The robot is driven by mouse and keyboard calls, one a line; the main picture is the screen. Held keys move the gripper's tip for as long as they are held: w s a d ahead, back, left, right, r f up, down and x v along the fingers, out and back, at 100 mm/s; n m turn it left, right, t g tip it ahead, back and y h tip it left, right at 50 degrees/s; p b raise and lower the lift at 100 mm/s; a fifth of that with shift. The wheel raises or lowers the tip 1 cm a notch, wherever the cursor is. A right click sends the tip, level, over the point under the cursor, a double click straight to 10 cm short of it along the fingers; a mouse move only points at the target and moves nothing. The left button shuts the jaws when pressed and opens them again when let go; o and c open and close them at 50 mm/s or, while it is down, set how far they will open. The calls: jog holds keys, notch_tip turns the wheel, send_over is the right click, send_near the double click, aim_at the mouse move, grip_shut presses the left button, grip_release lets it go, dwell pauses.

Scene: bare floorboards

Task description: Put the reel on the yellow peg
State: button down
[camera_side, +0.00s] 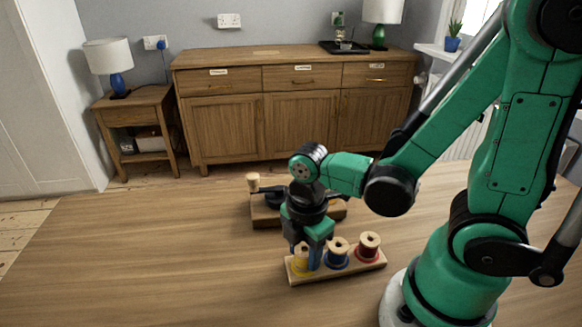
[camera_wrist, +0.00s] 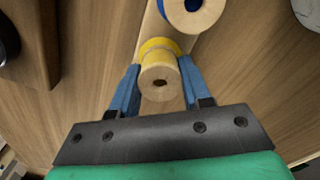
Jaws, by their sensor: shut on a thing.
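A wooden reel with yellow thread (camera_side: 303,260) is at the left end of a light wooden bar (camera_side: 345,271). My gripper (camera_side: 306,256) points down over it, its blue fingers on either side of the reel. In the wrist view the yellow reel (camera_wrist: 160,73) sits upright between the fingertips (camera_wrist: 158,82), which are shut on it. I cannot tell whether its base touches the bar. A blue-thread reel (camera_side: 337,252) and a red-thread reel (camera_side: 369,246) stand on the bar to its right. No yellow peg can be made out.
Behind my gripper lies a wooden block (camera_side: 264,212) with a pale upright knob (camera_side: 253,182) at its left end; my arm hides part of it. The tabletop (camera_side: 150,250) is clear at left and front. A sideboard (camera_side: 290,110) stands beyond.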

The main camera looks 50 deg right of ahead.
jog(key=shift+f, duration=0.2)
dwell(0.3)
jog(key=shift+c, duration=1.6)
grip_release()
jog(key=shift+r, duration=0.1)
jog(key=shift+r, duration=3.4)
jog(key=w+d+r+m+t, duration=0.2)
jog(key=w+r+m+t, duration=0.2)
jog(key=m, duration=1.1)
jog(key=w+t, duration=0.1)
jog(key=t, duration=0.2)
jog(key=shift+w+d+r, duration=0.2)
jog(key=shift+w+d, duration=0.05)
jog(key=shift+d, duration=0.05)
